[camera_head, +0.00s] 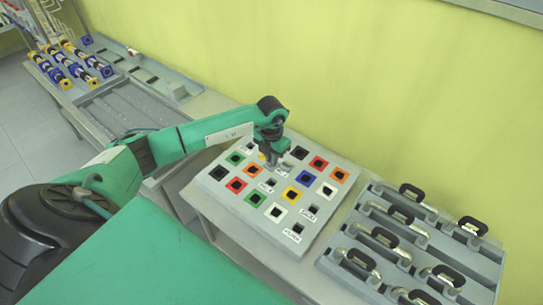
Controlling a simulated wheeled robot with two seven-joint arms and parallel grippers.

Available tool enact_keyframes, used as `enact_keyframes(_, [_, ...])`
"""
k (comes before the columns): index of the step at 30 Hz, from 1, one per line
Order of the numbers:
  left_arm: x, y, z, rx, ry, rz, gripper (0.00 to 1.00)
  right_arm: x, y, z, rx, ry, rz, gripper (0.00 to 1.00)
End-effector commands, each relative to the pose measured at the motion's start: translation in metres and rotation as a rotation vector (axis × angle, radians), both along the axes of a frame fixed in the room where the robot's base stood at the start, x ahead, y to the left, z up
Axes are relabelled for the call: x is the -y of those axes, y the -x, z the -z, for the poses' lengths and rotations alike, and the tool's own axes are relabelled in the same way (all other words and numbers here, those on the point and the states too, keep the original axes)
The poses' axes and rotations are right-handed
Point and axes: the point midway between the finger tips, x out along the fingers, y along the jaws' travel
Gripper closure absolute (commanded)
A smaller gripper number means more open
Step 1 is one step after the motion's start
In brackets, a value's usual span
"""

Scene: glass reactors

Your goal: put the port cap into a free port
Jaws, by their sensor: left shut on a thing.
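The port panel (222,203) is a pale grey sloped board with rows of square ports framed in white, green, black, red, yellow, blue and orange. My left gripper (272,161) is over the back-middle part of the panel, pointing down. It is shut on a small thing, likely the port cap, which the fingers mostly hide. I cannot tell whether that thing touches the panel. Several ports show dark square centres, such as the blue one (305,178) and the orange one (339,174). My right gripper is not in view.
A grey rack (330,266) with several black-handled metal items stands to the right of the panel. At the far left, a grey tray (122,105) and blue-and-yellow fittings (68,66) lie on a bench. A yellow-green wall (300,60) rises behind.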

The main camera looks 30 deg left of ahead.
Motion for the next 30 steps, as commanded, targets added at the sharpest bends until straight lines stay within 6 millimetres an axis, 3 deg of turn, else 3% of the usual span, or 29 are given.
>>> enact_keyframes(30, [0.0, 0.0, 0.064, 0.0, 0.0, 0.001, 1.0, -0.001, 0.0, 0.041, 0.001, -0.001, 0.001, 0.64])
